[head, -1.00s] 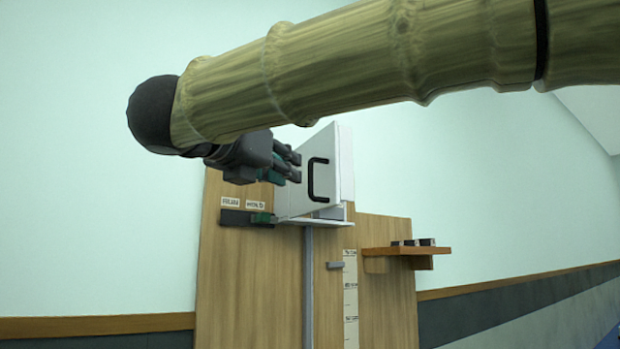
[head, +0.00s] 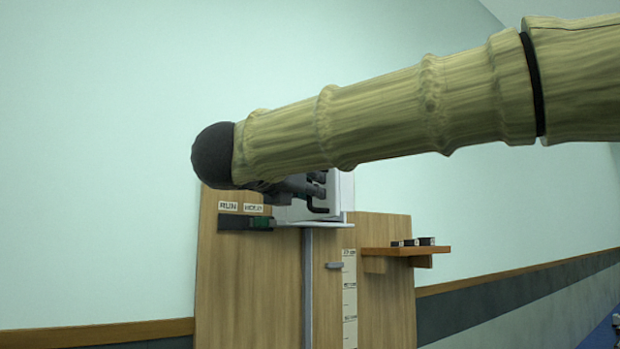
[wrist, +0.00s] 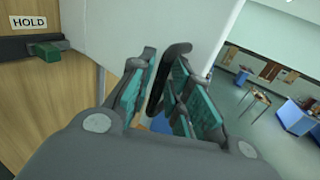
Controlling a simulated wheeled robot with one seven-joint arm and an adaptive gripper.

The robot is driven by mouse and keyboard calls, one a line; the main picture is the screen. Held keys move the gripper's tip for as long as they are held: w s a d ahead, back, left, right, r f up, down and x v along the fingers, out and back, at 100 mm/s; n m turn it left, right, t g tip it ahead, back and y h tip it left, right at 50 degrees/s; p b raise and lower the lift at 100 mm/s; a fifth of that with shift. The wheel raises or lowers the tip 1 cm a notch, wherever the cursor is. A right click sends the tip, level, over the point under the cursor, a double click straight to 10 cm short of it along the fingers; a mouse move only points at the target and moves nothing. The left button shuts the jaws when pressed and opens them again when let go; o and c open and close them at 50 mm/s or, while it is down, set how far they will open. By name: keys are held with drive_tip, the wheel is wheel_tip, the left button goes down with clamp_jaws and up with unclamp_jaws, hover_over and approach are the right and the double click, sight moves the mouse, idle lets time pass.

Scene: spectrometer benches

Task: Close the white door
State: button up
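The white door (head: 290,213) is on a small white box at the top of the wooden panel. My arm hides its upper part in the head view. Its white face also shows in the wrist view (wrist: 110,30). The door has a black handle (wrist: 168,70), partly seen in the head view (head: 319,210). My gripper (wrist: 163,75) is at the handle with its green-padded fingers apart, one on each side of it. I cannot tell whether either finger touches the handle. How far the door stands open is hidden.
A green and dark switch (head: 247,223) sits left of the box, under RUN and HOLD labels. A wooden shelf (head: 405,251) with small dark items juts out at the right. A scale strip (head: 349,298) runs down the panel. Benches (wrist: 300,115) stand far off.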

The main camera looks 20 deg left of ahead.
idle(0.3)
drive_tip(key=shift+w, duration=0.1)
clamp_jaws()
drive_tip(key=shift+d, duration=0.1)
